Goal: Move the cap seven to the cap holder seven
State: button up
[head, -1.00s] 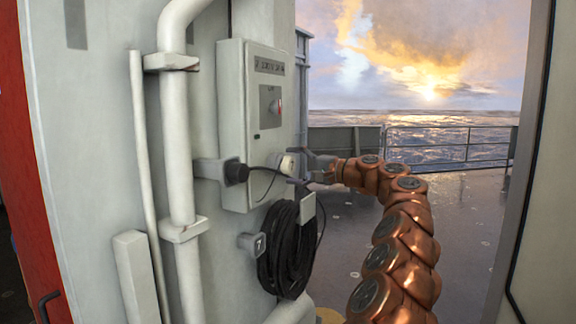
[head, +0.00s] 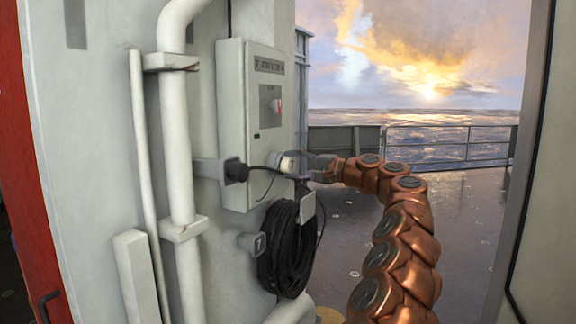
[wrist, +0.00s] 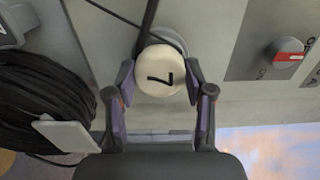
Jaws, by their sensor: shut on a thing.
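The cap seven is a round cream cap marked "7", centred in the wrist view (wrist: 160,72); it also shows small in the head view (head: 288,162), in front of the grey box. My gripper (wrist: 160,82) has one finger on each side of the cap and is shut on it; it also shows in the head view (head: 298,168). A small grey block (head: 252,243) with a faint mark on its face juts from the wall, below and left of the cap. It looks like the cap holder seven. Whether the cap is still seated on something is hidden.
A grey box with a red-marked switch (head: 268,105) is on the wall behind the cap. A coil of black cable (head: 285,255) hangs below it. White pipes (head: 176,150) run up the wall. Open deck lies right.

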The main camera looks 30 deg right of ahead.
grip_shut()
jog(key=shift+s+d, duration=0.1)
jog(key=shift+s, duration=0.05)
jog(key=shift+v, duration=2.8)
jog(key=shift+f, duration=0.1)
